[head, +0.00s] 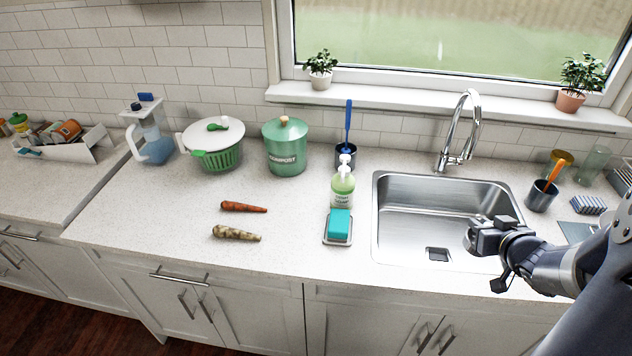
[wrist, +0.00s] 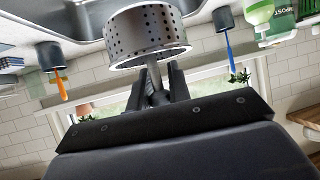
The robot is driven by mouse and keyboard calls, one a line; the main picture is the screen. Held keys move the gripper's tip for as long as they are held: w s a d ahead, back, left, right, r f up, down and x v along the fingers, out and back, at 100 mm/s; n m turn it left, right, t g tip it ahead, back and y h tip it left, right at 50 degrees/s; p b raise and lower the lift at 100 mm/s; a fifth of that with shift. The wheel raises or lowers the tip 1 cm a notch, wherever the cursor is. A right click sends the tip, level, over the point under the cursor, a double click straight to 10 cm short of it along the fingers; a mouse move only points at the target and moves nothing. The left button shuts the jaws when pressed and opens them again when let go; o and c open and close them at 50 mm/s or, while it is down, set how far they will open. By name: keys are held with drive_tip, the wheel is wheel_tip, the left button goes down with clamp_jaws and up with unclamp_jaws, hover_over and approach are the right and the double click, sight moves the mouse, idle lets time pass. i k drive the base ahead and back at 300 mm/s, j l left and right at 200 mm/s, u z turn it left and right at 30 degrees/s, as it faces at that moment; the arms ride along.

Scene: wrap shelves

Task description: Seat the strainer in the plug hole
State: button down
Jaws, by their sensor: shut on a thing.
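The strainer is a perforated metal basket (wrist: 148,32) with a thin stem, seen large at the top of the wrist view. My gripper (wrist: 155,82) is shut on its stem. In the head view my gripper (head: 484,234) is over the right front part of the steel sink (head: 374,215), with the strainer (head: 469,240) small at its tip and partly hidden by it. The plug hole (head: 437,254) shows as a dark square at the front of the sink floor, left of and below the strainer in the picture. The strainer appears apart from it.
A tall faucet (head: 462,130) rises behind the sink. A soap bottle (head: 342,190) and a teal sponge on a tray (head: 339,226) stand left of the sink. A dark cup with an orange-handled brush (head: 541,196) stands right. The sink interior looks empty.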

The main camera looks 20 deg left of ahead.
sight(437, 258)
drive_tip(key=k+j, duration=0.1)
drive_tip(key=j, duration=0.4)
drive_tip(key=k+j, duration=0.1)
drive_tip(key=j, duration=0.85)
drive_tip(key=k+j+z, duration=0.1)
drive_tip(key=j, duration=0.35)
drive_tip(key=k+j, duration=0.15)
drive_tip(key=j, duration=0.3)
drive_tip(key=k+j, duration=0.1)
drive_tip(key=j, duration=0.4)
drive_tip(key=i+j, duration=0.8)
